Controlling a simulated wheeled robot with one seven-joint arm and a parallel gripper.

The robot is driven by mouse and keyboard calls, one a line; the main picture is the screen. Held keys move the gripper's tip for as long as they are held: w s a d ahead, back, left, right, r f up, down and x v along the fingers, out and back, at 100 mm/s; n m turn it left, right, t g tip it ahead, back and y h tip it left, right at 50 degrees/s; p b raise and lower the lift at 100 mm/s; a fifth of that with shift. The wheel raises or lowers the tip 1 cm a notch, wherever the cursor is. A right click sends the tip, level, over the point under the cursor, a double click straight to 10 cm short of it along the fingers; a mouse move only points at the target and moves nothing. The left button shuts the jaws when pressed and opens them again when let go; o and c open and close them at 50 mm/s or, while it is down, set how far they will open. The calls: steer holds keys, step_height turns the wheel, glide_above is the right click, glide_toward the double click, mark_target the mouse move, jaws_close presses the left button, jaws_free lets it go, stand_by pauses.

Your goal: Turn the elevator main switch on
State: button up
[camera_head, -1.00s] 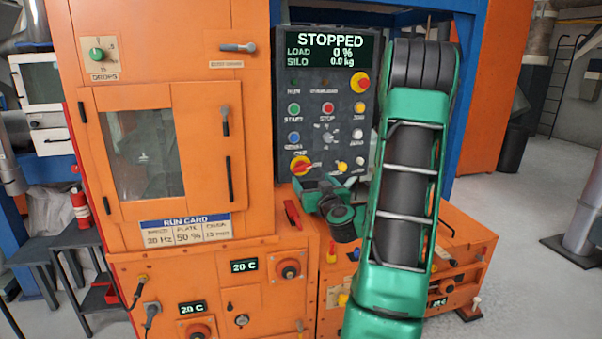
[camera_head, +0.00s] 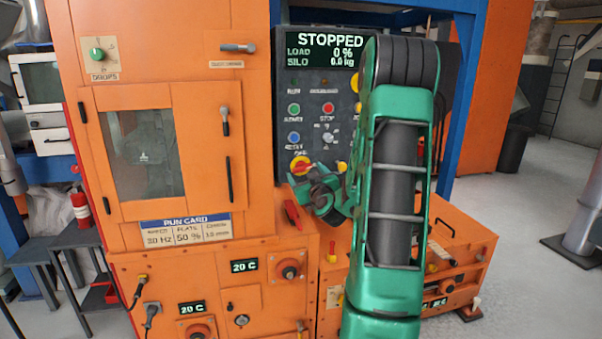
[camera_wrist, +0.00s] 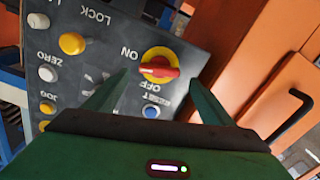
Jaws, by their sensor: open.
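The main switch, a red handle on a yellow disc (camera_head: 299,165), sits at the lower left of the dark control panel (camera_head: 296,82). The wrist view shows the switch (camera_wrist: 158,67) close up, with ON and OFF lettering beside it. Its handle lies nearly level across that picture. My gripper (camera_head: 312,181) is open just in front of and below the switch in the head view. In the wrist view my fingers (camera_wrist: 160,82) stand spread on either side of the switch. The handle shows between them, and I see no contact. My arm hides the panel's right part in the head view.
The panel's screen (camera_head: 322,50) reads STOPPED, load 0 %, silo 0.0 kg. A blue button (camera_wrist: 151,111) lies near the switch in the wrist view; a yellow button (camera_wrist: 73,43) is farther left. The orange cabinet (camera_head: 250,130) borders the panel on the left.

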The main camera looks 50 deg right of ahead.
mark_target(302, 168)
steer(key=shift+x, duration=1.9)
steer(key=c, duration=1.1)
